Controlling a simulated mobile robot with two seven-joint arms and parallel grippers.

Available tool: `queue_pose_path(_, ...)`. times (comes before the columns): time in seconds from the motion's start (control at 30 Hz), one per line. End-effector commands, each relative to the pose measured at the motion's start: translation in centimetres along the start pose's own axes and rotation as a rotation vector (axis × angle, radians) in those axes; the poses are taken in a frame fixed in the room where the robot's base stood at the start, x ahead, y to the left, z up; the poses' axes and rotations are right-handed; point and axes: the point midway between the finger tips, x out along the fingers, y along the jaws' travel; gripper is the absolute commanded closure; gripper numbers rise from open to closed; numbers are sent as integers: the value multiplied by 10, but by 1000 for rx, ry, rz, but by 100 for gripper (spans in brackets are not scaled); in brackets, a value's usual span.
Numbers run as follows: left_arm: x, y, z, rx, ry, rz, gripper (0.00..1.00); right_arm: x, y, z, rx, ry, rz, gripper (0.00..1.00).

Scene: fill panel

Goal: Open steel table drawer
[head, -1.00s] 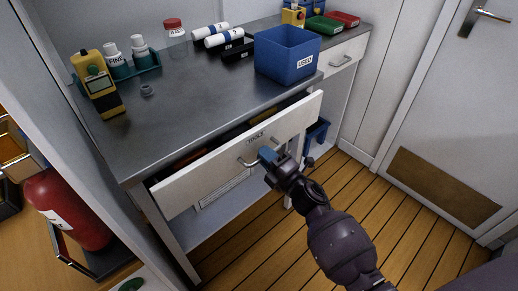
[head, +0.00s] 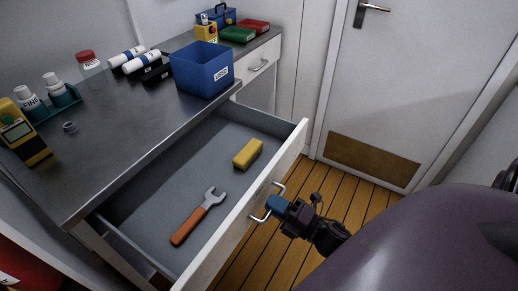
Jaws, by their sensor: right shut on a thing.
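The steel table (head: 130,128) stands at the left of the head view, with its wide drawer (head: 215,262) pulled far out. Inside the drawer lie a wrench with an orange handle (head: 189,224) and a yellow block (head: 248,153). The drawer's metal handle (head: 279,188) is on its white front. My right gripper (head: 272,206) is shut on this handle, with its blue fingertips around the bar. My left gripper is not in view.
On the table top are a blue bin (head: 203,72), a yellow meter (head: 24,133), white bottles (head: 54,88) and a red-capped jar (head: 90,66). A second, smaller drawer (head: 260,69) is shut. A door (head: 400,85) stands behind the wooden floor at right.

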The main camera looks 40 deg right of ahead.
Motion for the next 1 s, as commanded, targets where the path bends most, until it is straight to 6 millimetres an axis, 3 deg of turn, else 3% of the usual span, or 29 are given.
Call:
queue_pose_path(0.23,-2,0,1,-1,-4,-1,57,-16,4,0,-2,0,1,100)
queue_pose_path(0.63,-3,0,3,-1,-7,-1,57,-17,4,1,-1,0,0,100)
queue_pose_path(0.67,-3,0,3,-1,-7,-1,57,-17,4,1,-1,0,0,83)
queue_pose_path(0.8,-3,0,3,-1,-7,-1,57,-17,4,0,-1,0,0,63)
queue_pose_path(1.0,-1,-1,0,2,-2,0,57,-17,4,0,0,0,0,63)
